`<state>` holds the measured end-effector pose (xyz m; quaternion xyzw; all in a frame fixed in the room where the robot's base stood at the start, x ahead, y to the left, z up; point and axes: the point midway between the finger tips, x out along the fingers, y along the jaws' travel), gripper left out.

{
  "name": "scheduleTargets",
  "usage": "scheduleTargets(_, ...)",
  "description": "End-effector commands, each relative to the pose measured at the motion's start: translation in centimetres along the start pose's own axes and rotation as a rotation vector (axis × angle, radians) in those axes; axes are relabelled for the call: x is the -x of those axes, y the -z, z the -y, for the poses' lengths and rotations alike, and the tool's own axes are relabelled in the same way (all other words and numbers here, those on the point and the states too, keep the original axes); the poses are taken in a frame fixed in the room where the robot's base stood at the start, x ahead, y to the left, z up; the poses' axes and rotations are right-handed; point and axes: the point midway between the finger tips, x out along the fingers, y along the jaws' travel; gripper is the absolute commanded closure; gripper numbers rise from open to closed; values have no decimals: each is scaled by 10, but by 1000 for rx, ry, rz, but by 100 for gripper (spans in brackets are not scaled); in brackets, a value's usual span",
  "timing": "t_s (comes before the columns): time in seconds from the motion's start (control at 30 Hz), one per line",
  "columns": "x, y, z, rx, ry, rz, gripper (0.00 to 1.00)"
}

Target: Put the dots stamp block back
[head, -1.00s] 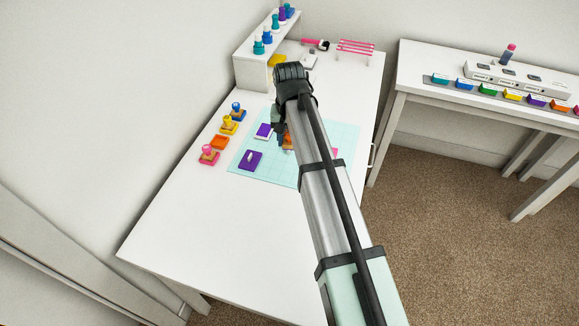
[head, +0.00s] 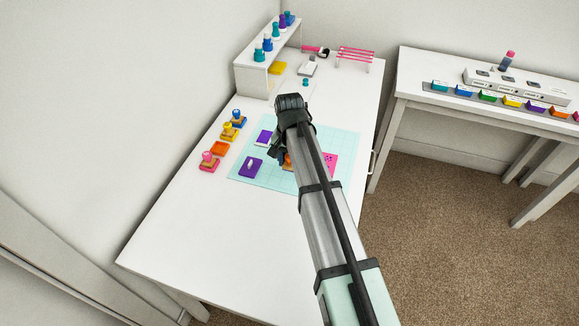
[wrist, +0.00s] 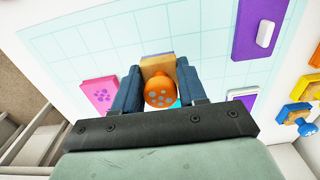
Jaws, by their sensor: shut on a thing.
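The dots stamp block has an orange knob with grey dots on its end (wrist: 160,92) and a tan wooden body. My gripper (wrist: 153,88) is shut on it, with a dark blue finger on each side. In the head view my gripper (head: 280,154) is over the pale cutting mat (head: 343,143), with an orange part of the stamp (head: 288,161) just showing beside it. The arm hides most of the stamp there, and I cannot tell its height above the mat. An orange pad with no knob (head: 220,148) lies left of the mat, between the pink stamp (head: 209,161) and the yellow stamp (head: 229,130).
A pink card with purple dots (head: 329,162) and two purple pieces (head: 264,137) (head: 250,168) lie on the mat. A blue stamp (head: 238,117) stands behind the yellow one. A white shelf with bottles (head: 250,80) stands at the back left. The table's front is clear.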

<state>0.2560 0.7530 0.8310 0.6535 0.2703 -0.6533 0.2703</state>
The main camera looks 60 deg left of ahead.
Motion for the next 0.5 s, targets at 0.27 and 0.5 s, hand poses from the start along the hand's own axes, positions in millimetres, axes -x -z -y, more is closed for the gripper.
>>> scheduleTargets(0.27,-30,0,0,0,0,0,100)
scheduleTargets(0.5,-31,0,0,1,0,-1,100)
